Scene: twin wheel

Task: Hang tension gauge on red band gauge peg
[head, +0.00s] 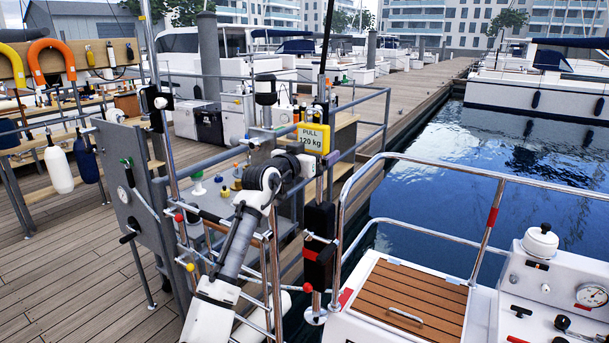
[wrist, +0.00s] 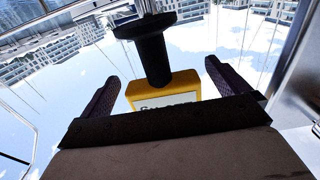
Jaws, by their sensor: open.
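The yellow tension gauge (head: 313,137) reads "PULL 120 kg" and stands upright by the rail posts, left of the boat, in the head view. It also shows in the wrist view (wrist: 185,88), between and beyond my fingers. A black flanged cylinder (wrist: 152,50) on a chrome rod overlaps its edge there; I cannot tell whether they touch. My gripper (wrist: 161,70) is open, one finger on each side of the gauge with gaps. In the head view the wrist hides most of my gripper. A red band (head: 320,238) shows on a dark block below the gauge; I cannot identify its peg.
Chrome rails and posts crowd around my arm. A grey panel (head: 130,180) with a dial and handles stands to the left. The boat's wooden hatch (head: 415,300) and white console (head: 560,285) lie to the right. Open water (head: 430,170) is behind.

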